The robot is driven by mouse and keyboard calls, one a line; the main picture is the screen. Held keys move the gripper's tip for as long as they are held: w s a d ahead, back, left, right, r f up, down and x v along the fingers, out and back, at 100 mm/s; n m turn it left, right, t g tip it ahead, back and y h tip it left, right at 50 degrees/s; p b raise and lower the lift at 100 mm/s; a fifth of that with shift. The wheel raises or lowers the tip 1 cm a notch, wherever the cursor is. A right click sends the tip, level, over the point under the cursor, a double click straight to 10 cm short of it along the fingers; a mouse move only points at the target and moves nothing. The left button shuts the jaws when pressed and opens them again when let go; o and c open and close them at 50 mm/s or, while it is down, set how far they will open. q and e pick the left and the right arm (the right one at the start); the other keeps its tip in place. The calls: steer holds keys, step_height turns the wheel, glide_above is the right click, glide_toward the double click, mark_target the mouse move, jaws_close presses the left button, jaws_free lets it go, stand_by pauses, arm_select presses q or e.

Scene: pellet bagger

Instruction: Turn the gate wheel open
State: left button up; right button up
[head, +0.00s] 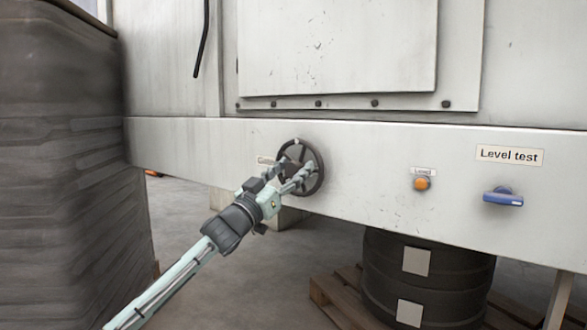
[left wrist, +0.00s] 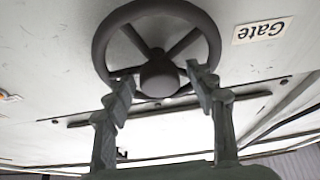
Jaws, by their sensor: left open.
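The gate wheel (head: 319,178) is a dark spoked handwheel on the front of the pale machine panel. It fills the upper middle of the left wrist view (left wrist: 101,50), with its round hub (left wrist: 159,77) in the centre. A "Gate" label (left wrist: 262,29) is beside it. My left gripper (head: 296,172) is at the wheel, and in the wrist view its two fingers (left wrist: 158,82) are spread on either side of the hub, tips over the lower part of the wheel. I cannot tell whether they touch it. My right gripper is not in view.
An orange button (head: 422,184) and a blue handle (head: 503,197) under a "Level test" label (head: 509,155) are on the panel to the right. A dark drum (head: 430,268) stands on a wooden pallet (head: 336,303) below. A tall wrapped stack (head: 65,170) stands at left.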

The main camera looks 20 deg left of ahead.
arm_select(q)
steer(key=shift+w, duration=0.2)
steer(key=shift+c, duration=0.4)
jaws_close()
